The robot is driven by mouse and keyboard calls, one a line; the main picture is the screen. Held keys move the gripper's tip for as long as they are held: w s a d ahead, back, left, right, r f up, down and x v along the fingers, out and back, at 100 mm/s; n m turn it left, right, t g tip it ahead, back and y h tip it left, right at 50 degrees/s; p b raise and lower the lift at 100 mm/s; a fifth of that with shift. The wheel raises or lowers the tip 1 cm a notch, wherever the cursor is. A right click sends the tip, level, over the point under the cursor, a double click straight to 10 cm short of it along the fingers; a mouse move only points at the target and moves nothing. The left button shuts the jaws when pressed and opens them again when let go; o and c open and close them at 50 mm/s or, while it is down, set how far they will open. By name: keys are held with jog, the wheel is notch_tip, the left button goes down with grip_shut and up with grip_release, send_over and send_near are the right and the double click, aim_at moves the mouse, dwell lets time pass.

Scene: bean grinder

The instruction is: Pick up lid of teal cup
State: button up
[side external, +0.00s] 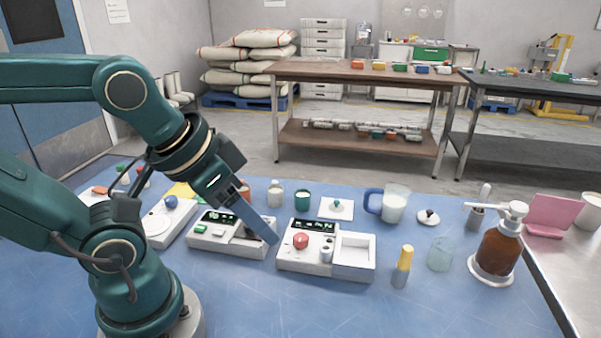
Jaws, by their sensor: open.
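A small teal cup (302,201) stands upright toward the back of the blue table. Just right of it, a pale round lid with a small teal knob (337,205) sits on a white square pad (325,214). My gripper (264,230) is open and points down to the right, in front and to the left of the cup and lid. One long grey-blue finger shows clearly, over the gap between two white devices; the other finger is hard to make out. The gripper is apart from the lid.
A white device with a red knob (300,241) and another with green buttons (202,230) stand in front. A blue-handled jug (395,204), a lid with a dark knob (428,218), and a brown pump bottle (500,250) are to the right.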

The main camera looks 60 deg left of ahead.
jog(key=w+a+r+n+t+y, duration=0.1)
jog(key=w+a+r+n, duration=0.1)
jog(key=w+r, duration=0.5)
jog(key=n+g+y, duration=0.1)
jog(key=n+g, duration=0.2)
jog(key=n, duration=0.1)
send_over(336, 202)
jog(key=s+d, duration=0.1)
jog(key=s, duration=0.1)
notch_tip(336, 202, down, 18)
jog(key=shift+d, duration=0.1)
jog(key=shift+x, duration=2.4)
grip_shut()
